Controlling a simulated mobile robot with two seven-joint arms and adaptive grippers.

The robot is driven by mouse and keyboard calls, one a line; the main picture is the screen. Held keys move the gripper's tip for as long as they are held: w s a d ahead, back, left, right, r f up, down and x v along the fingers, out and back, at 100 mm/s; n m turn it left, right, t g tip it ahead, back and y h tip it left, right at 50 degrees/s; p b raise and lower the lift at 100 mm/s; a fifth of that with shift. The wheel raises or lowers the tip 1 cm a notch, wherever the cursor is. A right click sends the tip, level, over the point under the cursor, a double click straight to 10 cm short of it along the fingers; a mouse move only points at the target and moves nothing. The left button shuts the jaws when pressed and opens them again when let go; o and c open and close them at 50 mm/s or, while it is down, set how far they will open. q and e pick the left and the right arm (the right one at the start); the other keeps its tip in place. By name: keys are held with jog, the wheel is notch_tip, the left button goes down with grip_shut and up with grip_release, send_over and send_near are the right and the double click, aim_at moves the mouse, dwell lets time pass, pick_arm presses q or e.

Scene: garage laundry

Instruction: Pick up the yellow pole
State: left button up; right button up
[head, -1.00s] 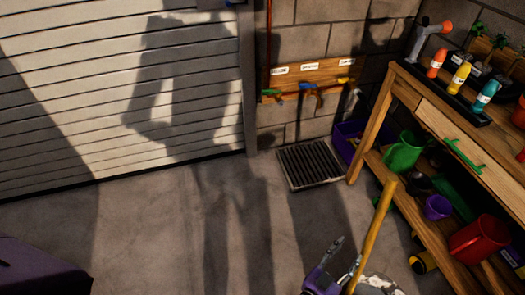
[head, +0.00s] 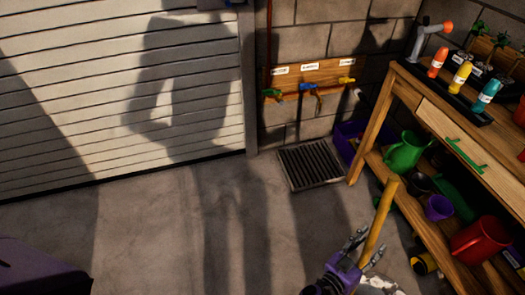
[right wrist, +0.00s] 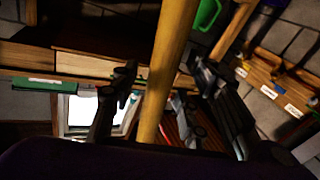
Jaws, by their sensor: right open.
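The yellow pole (head: 380,217) stands tilted near the front of the wooden workbench, its top end leaning to the right in the head view. My right gripper (head: 366,252) is open at the pole's lower visible part. In the right wrist view the pole (right wrist: 166,70) runs between the two spread fingers of my right gripper (right wrist: 165,80), and I see no finger closed on it. The pole's lower part is hidden behind my gripper in the head view. My left gripper is not in view.
The wooden workbench (head: 447,138) stands at the right, with bottles on top and a green jug (head: 405,152) and red pot (head: 480,239) on its lower shelf. A floor grate (head: 311,165) lies by the wall. The floor at left centre is clear.

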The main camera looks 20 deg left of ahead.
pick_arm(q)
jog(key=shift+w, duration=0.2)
pick_arm(e)
jog(key=shift+c, duration=0.2)
grip_shut()
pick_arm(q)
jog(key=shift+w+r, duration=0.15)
pick_arm(e)
jog(key=shift+r, duration=0.1)
